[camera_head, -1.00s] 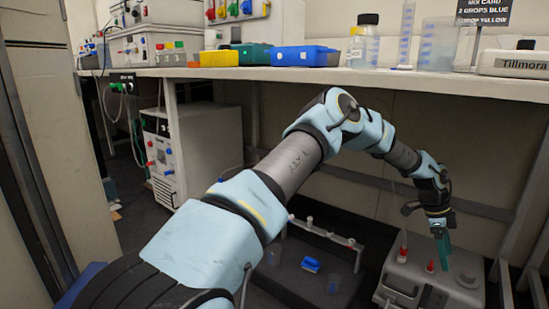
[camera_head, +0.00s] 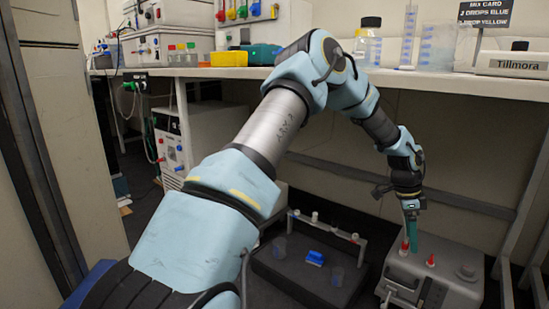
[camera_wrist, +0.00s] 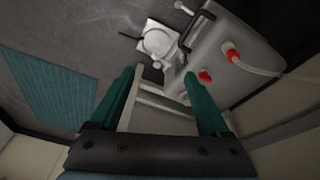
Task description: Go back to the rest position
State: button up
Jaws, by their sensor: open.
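My arm reaches from the lower left over to the right in the head view, its elbow raised in front of the bench edge. My gripper (camera_head: 411,236) points down just above the left part of a grey box (camera_head: 455,272) with red-capped fittings (camera_head: 431,260). Whether the fingers touch the box cannot be told.
The bench (camera_head: 215,72) above holds bottles, coloured boxes and instruments. Below it stand a dark tray (camera_head: 300,290) with a blue piece (camera_head: 315,258) and a white instrument (camera_head: 172,150). The wrist view shows a white device with a round top (camera_wrist: 158,42) and a teal mat (camera_wrist: 50,90).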

jog(key=w+a+r+n+t+y, duration=0.1)
jog(key=a+r+n, duration=0.15)
jog(key=a, duration=0.55)
jog(key=w+a+r+n, duration=0.1)
jog(key=a+r+n, duration=0.15)
jog(key=a, duration=0.55)
jog(key=s+a+r+n+t, duration=0.15)
jog(key=s+a+n, duration=0.3)
jog(key=a, duration=0.45)
jog(key=s+a+r+n+y, duration=0.1)
jog(key=s+a+r+n, duration=0.15)
jog(key=a+n, duration=0.55)
jog(key=s+a+r+n+t, duration=0.1)
jog(key=s+a+r+n, duration=0.3)
jog(key=a, duration=0.7)
notch_tip(320, 180, up, 33)
jog(key=p, duration=3.5)
jog(key=shift+s+a+m, duration=0.15)
jog(key=shift+s+m, duration=0.2)
jog(key=shift+m, duration=0.1)
